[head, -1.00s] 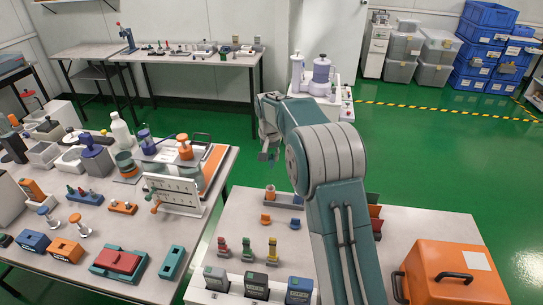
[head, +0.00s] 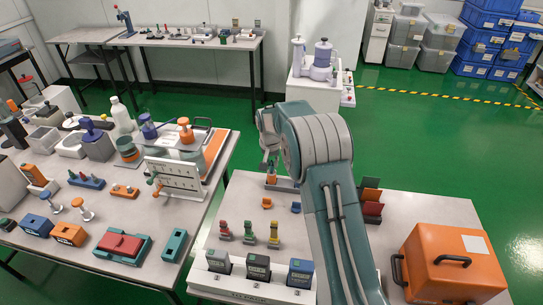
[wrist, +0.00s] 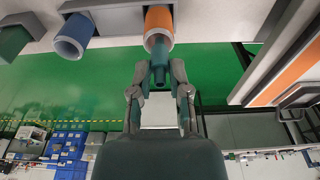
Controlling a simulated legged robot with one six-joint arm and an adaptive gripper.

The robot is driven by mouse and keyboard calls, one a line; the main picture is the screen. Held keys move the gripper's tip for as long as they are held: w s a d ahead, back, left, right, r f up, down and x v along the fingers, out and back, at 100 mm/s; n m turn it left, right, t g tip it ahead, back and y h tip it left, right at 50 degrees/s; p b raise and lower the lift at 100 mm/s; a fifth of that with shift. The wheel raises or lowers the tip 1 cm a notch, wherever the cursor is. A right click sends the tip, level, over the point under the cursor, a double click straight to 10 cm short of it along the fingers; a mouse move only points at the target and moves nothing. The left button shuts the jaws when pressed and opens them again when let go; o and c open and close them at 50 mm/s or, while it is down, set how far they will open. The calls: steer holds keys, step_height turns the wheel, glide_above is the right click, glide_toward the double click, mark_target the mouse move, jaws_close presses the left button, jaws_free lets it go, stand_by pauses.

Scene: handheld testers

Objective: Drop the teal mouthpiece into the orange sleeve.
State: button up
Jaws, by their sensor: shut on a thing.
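The teal mouthpiece (wrist: 159,74) is held between the two fingertips of my gripper (wrist: 160,80) in the wrist view. The orange sleeve (wrist: 158,19) is a short tube with a pale rim, in line with the mouthpiece. One end of the mouthpiece overlaps the sleeve's mouth; I cannot tell whether it is inside or just above. In the head view my gripper (head: 270,160) is directly above the orange sleeve (head: 272,180) at the far edge of the right table, and the mouthpiece is too small to make out.
Small orange (head: 266,203) and blue (head: 296,207) pieces lie nearer on the table. An orange case (head: 450,262) stands at right.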

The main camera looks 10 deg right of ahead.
steer(key=shift+f, duration=0.7)
steer(key=o, duration=0.8)
steer(key=shift+c, duration=0.2)
steer(key=shift+r, duration=0.1)
step_height(320, 180, up, 6)
steer(key=shift+r, duration=0.45)
